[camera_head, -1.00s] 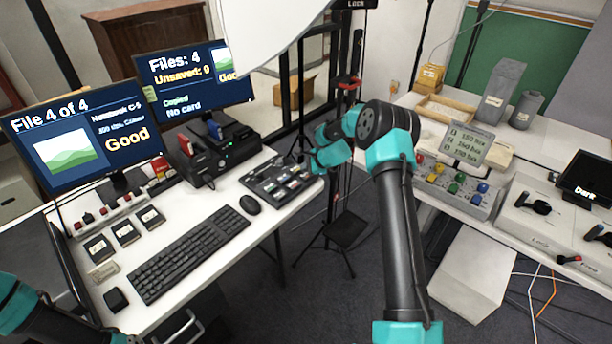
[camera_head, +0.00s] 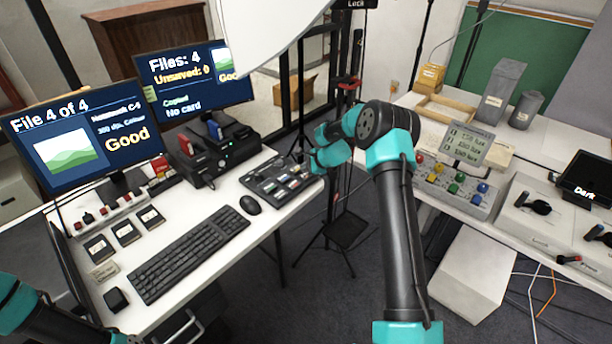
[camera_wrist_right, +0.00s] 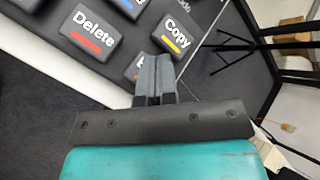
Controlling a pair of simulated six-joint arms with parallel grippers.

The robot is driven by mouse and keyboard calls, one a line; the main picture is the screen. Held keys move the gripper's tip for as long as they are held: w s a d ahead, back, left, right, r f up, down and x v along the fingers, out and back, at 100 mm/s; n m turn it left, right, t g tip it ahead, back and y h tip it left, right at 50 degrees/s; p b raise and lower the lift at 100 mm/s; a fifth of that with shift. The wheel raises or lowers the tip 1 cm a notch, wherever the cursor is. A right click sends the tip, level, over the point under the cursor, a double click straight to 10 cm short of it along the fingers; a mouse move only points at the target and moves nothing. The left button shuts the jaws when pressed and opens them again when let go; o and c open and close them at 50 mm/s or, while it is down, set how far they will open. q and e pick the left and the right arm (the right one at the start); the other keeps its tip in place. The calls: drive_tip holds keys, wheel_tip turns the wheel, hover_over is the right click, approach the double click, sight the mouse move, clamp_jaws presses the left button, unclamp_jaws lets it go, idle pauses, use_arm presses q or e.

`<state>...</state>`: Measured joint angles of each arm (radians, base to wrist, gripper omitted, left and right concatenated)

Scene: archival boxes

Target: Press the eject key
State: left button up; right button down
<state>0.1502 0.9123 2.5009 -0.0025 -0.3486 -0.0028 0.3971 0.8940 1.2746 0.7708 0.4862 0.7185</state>
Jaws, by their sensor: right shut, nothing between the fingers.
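The control panel (camera_head: 277,182) with rows of dark keys lies on the right side of the left desk. In the right wrist view I see the Delete key (camera_wrist_right: 90,38) with a red bar and the Copy key (camera_wrist_right: 172,34) with a yellow bar. A key with an orange mark (camera_wrist_right: 136,73) is mostly hidden behind my right fingers, so its label is unreadable and I cannot identify the eject key. My right gripper (camera_wrist_right: 155,62) is shut and empty over the panel, beside that key; contact cannot be told. My left gripper is out of view; only part of my left arm shows.
A black card unit (camera_head: 215,155) with a red and a blue card stands behind the panel, left of my right gripper. The mouse (camera_head: 250,204) and keyboard (camera_head: 190,254) lie in front. The monitor (camera_head: 195,85) reads "No card". A tripod stands in the gap between desks.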

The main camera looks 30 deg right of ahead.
sight(306, 176)
drive_tip(key=shift+f, duration=0.2)
idle(0.6)
drive_tip(key=shift+f, duration=0.25)
drive_tip(key=shift+f, duration=0.5)
idle(1.1)
drive_tip(key=shift+r, duration=0.9)
drive_tip(key=shift+r, duration=0.1)
drive_tip(key=shift+r, duration=2.4)
